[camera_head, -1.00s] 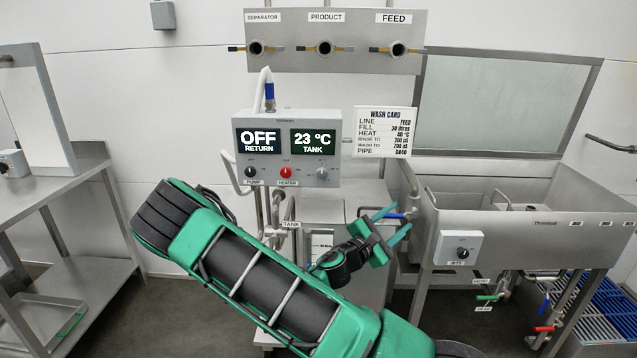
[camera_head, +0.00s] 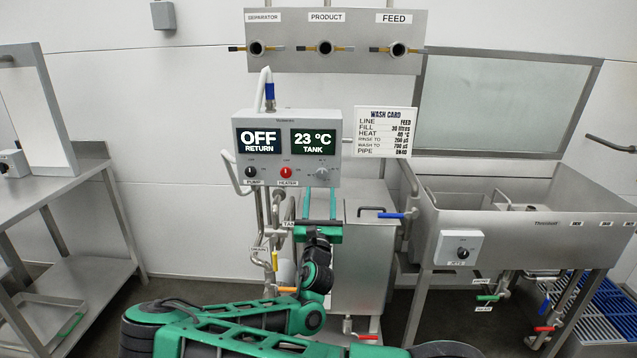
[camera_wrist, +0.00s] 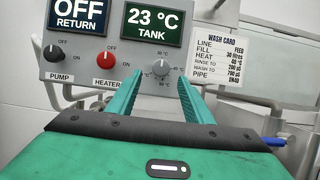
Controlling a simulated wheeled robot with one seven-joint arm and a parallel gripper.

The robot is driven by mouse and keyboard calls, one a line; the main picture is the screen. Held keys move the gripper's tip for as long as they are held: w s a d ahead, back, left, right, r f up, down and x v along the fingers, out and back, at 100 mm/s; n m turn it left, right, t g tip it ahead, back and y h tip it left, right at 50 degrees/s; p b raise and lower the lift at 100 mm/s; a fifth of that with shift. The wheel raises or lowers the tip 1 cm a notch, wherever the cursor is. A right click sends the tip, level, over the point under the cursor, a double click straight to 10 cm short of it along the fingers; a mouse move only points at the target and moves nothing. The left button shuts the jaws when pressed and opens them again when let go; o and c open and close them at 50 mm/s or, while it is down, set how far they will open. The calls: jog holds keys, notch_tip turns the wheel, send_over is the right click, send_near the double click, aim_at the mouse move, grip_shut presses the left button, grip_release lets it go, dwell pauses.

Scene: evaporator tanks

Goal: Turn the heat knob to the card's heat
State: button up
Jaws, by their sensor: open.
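The heat knob is the grey dial (camera_wrist: 160,68) at the right of the control box's lower row, with small temperature marks around it. It also shows in the head view (camera_head: 322,174). Its pointer setting is too small to tell. The wash card (camera_head: 383,132), right of the box, reads heat 40 °C; it also shows in the wrist view (camera_wrist: 220,60). My gripper (camera_head: 320,192) is open and empty, just below the box. In the wrist view its green fingers (camera_wrist: 160,82) point at the dial, one each side. I cannot tell whether they touch it.
The control box (camera_head: 286,118) shows OFF return and 23 °C tank. A black pump knob (camera_wrist: 53,53) and a red heater knob (camera_wrist: 106,60) sit left of the dial. A steel tank (camera_head: 365,260) stands beside my arm, and a sink (camera_head: 530,235) is at right.

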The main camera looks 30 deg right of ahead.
aim_at(321, 175)
jog(key=x, duration=0.7)
jog(key=shift+s, duration=0.1)
jog(key=shift+c, duration=0.3)
jog(key=c, duration=0.9)
jog(key=shift+a, duration=0.2)
jog(key=shift+c, duration=0.2)
jog(key=shift+d, duration=0.15)
jog(key=shift+m, duration=0.3)
